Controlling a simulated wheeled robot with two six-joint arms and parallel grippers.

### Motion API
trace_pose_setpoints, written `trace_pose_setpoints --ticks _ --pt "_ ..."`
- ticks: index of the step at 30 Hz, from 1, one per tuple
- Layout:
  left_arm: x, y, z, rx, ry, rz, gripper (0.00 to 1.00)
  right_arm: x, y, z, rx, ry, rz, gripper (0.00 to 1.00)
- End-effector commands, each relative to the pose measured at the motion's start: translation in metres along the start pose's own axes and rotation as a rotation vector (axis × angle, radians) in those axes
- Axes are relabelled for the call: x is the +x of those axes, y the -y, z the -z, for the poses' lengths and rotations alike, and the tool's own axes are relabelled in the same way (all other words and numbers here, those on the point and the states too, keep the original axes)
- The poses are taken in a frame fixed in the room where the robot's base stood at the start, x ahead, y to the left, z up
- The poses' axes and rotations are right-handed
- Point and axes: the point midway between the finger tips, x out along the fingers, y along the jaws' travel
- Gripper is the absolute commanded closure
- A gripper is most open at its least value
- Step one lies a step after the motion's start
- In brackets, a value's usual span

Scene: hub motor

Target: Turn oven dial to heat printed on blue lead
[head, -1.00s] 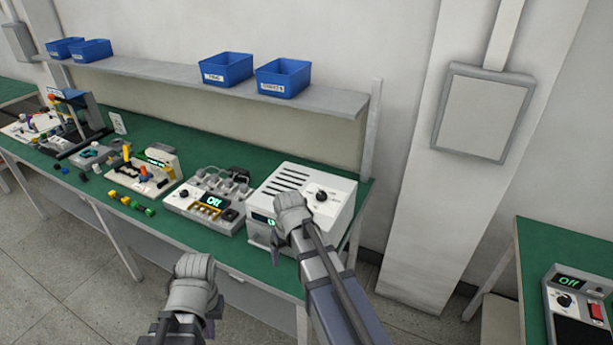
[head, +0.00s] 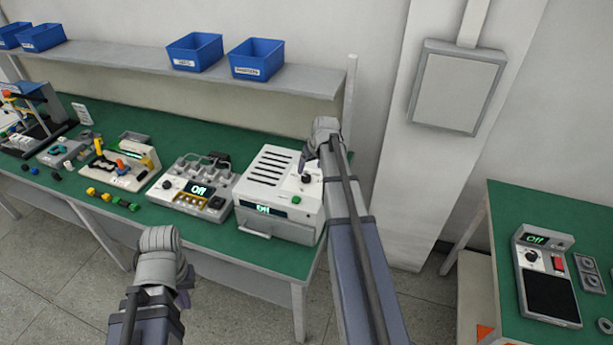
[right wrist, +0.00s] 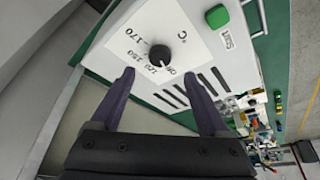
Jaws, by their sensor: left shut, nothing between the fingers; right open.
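The oven (head: 265,192) is a white box with slots on top at the right end of the green bench. Its front display (head: 264,209) reads Off. Its black dial (head: 306,178) also shows in the right wrist view (right wrist: 160,57), on a plate printed Off, °C, 170 and what looks like 150 and 120. My right gripper (right wrist: 159,77) is open, its fingertips just short of the dial on either side, apparently not gripping it. In the head view its fingers are mostly hidden. My left gripper (head: 184,284) is shut and empty in front of the bench. I cannot make out a blue lead.
A green Start button (right wrist: 217,16) is near the dial. A grey tester (head: 190,190) with an Off display stands left of the oven. Blue bins (head: 257,59) sit on the shelf above. Another bench (head: 560,215) with an Off device (head: 545,275) is at right.

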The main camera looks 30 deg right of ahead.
Motion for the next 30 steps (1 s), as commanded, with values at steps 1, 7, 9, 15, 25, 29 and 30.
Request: trace_pose_setpoints --ticks 1,7,9,15,25,29,30 --pt "0.009 -0.001 0.001 0.001 0.000 0.000 1.00 0.009 0.000 -0.001 0.000 0.000 0.000 0.21" --pt "0.032 -0.003 0.002 0.005 0.000 0.001 1.00 0.034 0.000 -0.001 -0.001 0.000 0.000 0.21" --pt "0.041 -0.004 0.002 0.006 0.000 0.001 1.00 0.044 0.000 -0.001 -0.001 0.000 0.000 0.21" --pt "0.060 -0.005 0.004 0.006 0.000 0.001 1.00 0.066 0.000 -0.001 0.000 0.001 0.000 0.21" --pt "0.063 -0.006 0.004 0.006 0.000 0.001 1.00 0.069 0.001 0.000 0.000 0.001 0.000 0.21" --pt "0.063 -0.006 0.004 0.006 0.000 0.001 1.00 0.069 0.001 0.000 0.000 0.001 0.000 0.30" --pt "0.063 -0.006 0.004 0.006 0.000 0.001 1.00 0.069 0.001 0.000 0.000 0.001 0.000 0.35"
